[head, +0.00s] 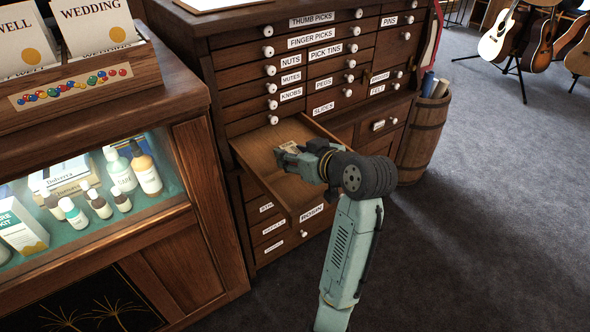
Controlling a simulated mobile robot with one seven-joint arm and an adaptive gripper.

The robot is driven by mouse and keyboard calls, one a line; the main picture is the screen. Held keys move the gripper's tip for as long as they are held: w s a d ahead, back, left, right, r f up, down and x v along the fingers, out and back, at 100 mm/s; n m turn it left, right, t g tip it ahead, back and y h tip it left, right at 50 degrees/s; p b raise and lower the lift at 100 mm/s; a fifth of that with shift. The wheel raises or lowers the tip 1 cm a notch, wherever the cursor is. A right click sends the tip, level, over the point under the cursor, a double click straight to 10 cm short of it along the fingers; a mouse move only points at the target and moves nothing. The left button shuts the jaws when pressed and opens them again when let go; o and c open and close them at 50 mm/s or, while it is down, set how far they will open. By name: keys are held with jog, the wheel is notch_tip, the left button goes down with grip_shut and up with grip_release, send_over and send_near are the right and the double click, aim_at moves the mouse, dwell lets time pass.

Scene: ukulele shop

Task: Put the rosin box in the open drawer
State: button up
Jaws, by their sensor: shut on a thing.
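The open drawer (262,149) juts out from the dark wooden cabinet, with a label reading ROSIN on its front. My gripper (289,150) is over the inside of this drawer, toward its back half. It is shut on the small pale rosin box (288,146), which is partly hidden by the fingers. I cannot tell whether the box touches the drawer floor or is held just above it. The visible drawer floor around it is bare.
The cabinet (231,88) has many labelled shut drawers with white knobs. A glass display counter (190,165) with bottles stands close on the left. A barrel (425,135) stands to the right, with guitars (538,45) behind. The grey carpet (480,220) at right is clear.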

aim_at(294, 186)
notch_tip(294, 186, down, 7)
jog(key=shift+r, duration=0.15)
dwell(0.4)
jog(key=shift+f, duration=0.2)
jog(key=o, duration=1)
jog(key=shift+r, duration=0.1)
jog(key=shift+r, duration=0.2)
jog(key=v, duration=1.2)
jog(key=shift+f, duration=0.15)
